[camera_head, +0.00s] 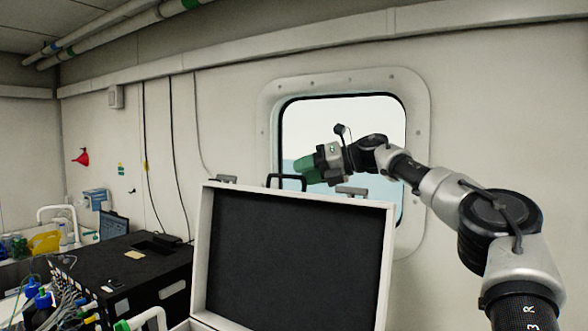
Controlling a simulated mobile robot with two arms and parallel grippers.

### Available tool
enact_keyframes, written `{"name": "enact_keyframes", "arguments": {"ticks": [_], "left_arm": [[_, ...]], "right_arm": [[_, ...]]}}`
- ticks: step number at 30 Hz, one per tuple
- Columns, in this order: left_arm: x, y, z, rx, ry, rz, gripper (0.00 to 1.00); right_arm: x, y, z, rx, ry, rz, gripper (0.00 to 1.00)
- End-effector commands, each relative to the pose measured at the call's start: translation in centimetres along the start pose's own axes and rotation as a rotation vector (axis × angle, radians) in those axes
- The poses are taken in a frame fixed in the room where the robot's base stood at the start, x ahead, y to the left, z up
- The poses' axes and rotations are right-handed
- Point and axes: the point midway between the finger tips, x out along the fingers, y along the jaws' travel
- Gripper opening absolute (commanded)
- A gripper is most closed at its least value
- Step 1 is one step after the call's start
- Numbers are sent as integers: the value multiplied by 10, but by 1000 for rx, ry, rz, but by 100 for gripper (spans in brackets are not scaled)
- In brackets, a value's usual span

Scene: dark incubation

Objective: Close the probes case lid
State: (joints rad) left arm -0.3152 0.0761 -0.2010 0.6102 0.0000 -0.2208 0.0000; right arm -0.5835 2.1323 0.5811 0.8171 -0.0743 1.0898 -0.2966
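The probes case lid (296,257) stands open and upright in the middle of the head view, its dark lining facing me. Its pale rim, black handle (287,181) and metal latches (351,191) show along the top edge. Part of the case base (195,325) shows at the bottom edge; the rest is out of view. My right gripper (303,170), with green fingers, is above and behind the top edge of the lid, in front of the window. Whether its fingers are open or touch the lid is unclear. My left gripper is not in view.
A black equipment box (125,270) stands left of the case, with cables and blue-capped bottles (43,298) beside it. A laptop (114,224), a faucet and a yellow container (45,242) are farther left. A window (345,130) is in the wall behind.

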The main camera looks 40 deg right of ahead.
Motion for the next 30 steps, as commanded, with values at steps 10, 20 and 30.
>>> {"name": "enact_keyframes", "arguments": {"ticks": [10,20,30], "left_arm": [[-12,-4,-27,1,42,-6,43],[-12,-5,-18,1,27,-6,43],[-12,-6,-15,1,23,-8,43]], "right_arm": [[28,0,0,1,-1,0,38],[29,0,0,1,-1,0,21],[28,0,0,1,-1,0,0]]}}
